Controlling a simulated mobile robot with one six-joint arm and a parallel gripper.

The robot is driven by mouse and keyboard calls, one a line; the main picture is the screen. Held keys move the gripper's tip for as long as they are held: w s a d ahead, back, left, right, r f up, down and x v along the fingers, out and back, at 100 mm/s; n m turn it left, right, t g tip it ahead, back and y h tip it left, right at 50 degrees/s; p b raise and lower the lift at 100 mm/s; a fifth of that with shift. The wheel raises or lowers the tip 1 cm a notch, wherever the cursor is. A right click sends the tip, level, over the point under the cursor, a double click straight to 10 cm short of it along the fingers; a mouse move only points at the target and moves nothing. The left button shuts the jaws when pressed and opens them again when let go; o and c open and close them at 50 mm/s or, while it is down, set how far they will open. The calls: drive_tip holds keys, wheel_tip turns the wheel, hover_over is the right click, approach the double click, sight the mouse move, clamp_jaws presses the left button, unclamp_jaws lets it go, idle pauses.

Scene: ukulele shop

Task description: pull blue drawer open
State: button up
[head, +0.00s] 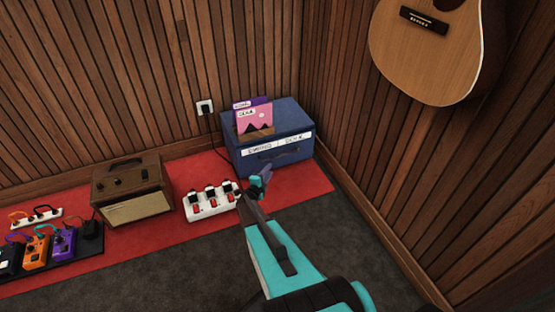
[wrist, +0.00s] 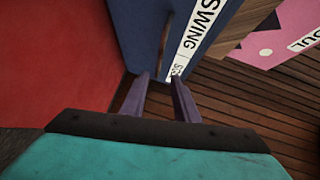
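The blue drawer (head: 235,156) is the front of a blue box standing on the red mat in the corner, and it looks shut. It has a white lettered label strip (head: 262,150) and a dark handle (head: 279,153) below the strip. My gripper (head: 257,182) is low in front of the drawer's left part, down and left of the handle. In the wrist view its two fingers (wrist: 159,79) stand apart with a gap between them, pointing at the blue front (wrist: 146,35) beside the label. I see nothing held; whether the fingertips touch anything is unclear.
Sleeves (head: 254,118) stand in a wooden holder on the box. A white power strip (head: 211,201) with plugs lies left of my gripper, beside a brown amplifier (head: 131,188). A guitar (head: 424,52) hangs on the right wall. The grey carpet (head: 360,240) right of my arm is clear.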

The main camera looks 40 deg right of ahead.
drive_tip(key=b+x, duration=0.3)
drive_tip(key=x, duration=1)
drive_tip(key=shift+w+d, duration=0.15)
drive_tip(key=shift+d, duration=0.1)
